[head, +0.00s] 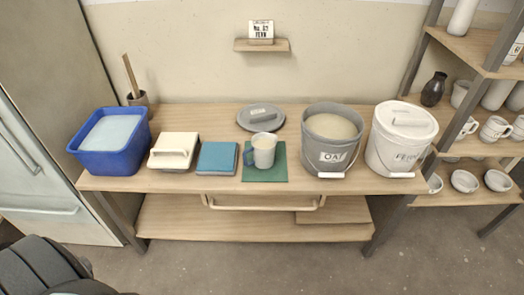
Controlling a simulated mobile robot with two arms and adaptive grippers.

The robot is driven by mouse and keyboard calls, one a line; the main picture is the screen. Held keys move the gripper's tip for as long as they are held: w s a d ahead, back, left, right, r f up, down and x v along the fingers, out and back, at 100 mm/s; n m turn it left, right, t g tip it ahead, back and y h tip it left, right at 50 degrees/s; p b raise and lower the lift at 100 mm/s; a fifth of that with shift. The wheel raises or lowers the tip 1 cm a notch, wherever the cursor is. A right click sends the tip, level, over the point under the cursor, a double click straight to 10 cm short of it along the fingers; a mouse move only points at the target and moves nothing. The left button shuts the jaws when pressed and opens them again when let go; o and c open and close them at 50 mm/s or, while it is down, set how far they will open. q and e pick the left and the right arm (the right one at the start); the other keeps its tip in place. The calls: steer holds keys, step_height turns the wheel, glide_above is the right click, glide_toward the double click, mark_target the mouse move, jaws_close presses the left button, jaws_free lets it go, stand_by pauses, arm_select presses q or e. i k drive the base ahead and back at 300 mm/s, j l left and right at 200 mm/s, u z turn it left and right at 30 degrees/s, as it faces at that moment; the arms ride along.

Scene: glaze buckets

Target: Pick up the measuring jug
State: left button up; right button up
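The measuring jug (264,152) looks like a grey-white mug-shaped vessel with a blue-grey handle on its left side. It stands upright on a dark green mat (265,175) near the middle of the wooden table (345,186). Its inside looks pale, but I cannot tell what it holds. Neither of my grippers shows in the head view.
A grey bucket (332,145) of pale glaze stands right of the jug, a lidded white bucket (395,145) beyond. Left are a teal tile (217,158), a cream lidded box (174,152) and a blue tub (88,160). A grey lid (246,121) lies behind. Shelves (470,150) stand right.

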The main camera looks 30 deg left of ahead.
mark_target(260, 153)
steer(key=i+l+u, duration=0.1)
steer(key=u, duration=0.3)
steer(key=l+u, duration=0.3)
steer(key=u, duration=0.15)
steer(key=l+u, duration=0.25)
steer(key=u, duration=0.15)
